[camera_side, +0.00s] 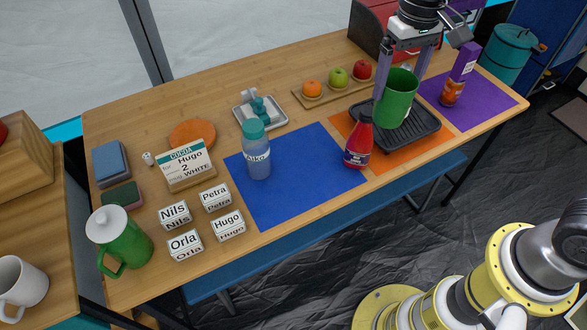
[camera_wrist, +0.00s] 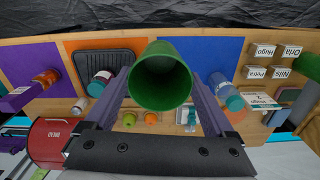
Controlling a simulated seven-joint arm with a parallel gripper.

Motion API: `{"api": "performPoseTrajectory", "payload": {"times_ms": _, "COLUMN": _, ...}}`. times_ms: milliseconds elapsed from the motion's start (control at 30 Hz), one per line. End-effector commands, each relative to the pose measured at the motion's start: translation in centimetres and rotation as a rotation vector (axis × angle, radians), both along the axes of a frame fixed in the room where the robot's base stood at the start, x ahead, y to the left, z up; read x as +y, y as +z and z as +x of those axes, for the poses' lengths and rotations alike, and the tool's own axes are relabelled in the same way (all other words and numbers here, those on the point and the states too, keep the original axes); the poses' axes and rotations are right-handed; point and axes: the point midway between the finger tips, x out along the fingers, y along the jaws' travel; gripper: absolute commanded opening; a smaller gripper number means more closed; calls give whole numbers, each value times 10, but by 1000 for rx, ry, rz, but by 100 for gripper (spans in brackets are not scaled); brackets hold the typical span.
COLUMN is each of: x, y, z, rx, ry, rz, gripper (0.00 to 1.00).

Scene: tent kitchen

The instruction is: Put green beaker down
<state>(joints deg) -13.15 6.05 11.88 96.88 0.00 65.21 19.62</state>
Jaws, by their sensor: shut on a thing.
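The green beaker (camera_side: 397,97) is held upright in my gripper (camera_side: 402,72), with one finger on either side of it. In the side view it appears over the left part of a black ribbed tray (camera_side: 428,123) on an orange mat (camera_side: 372,161). I cannot tell whether its base touches the tray. In the wrist view I look down into the beaker's open mouth (camera_wrist: 161,77), which looks empty, between the two fingers (camera_wrist: 163,92). The black tray also shows in the wrist view (camera_wrist: 105,60).
A blue mat (camera_side: 290,195) lies left, mostly bare, with a teal-capped bottle (camera_side: 256,152). Behind are fruits on a wooden board (camera_side: 335,92); right, a purple mat (camera_side: 485,100) with a jar (camera_side: 452,92) and purple box (camera_side: 466,60).

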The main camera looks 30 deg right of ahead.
Motion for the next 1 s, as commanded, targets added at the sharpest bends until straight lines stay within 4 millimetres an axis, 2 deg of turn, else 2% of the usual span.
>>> {"api": "performPoseTrajectory", "payload": {"times_ms": 100, "x": 17, "y": -1, "z": -27, "rx": -1, "ry": 52, "rz": 0, "gripper": 7}}
{"api": "performPoseTrajectory", "payload": {"times_ms": 333, "x": 35, "y": -8, "z": -64, "rx": 1, "ry": 121, "rz": -1, "gripper": 7}}
{"api": "performPoseTrajectory", "payload": {"times_ms": 733, "x": 33, "y": -90, "z": -62, "rx": 5, "ry": 114, "rz": -2, "gripper": 7}}
{"api": "performPoseTrajectory", "payload": {"times_ms": 867, "x": 34, "y": -105, "z": -58, "rx": 2, "ry": 114, "rz": -1, "gripper": 7}}
{"api": "performPoseTrajectory", "payload": {"times_ms": 1000, "x": 41, "y": -117, "z": -41, "rx": 2, "ry": 114, "rz": -1, "gripper": 7}}
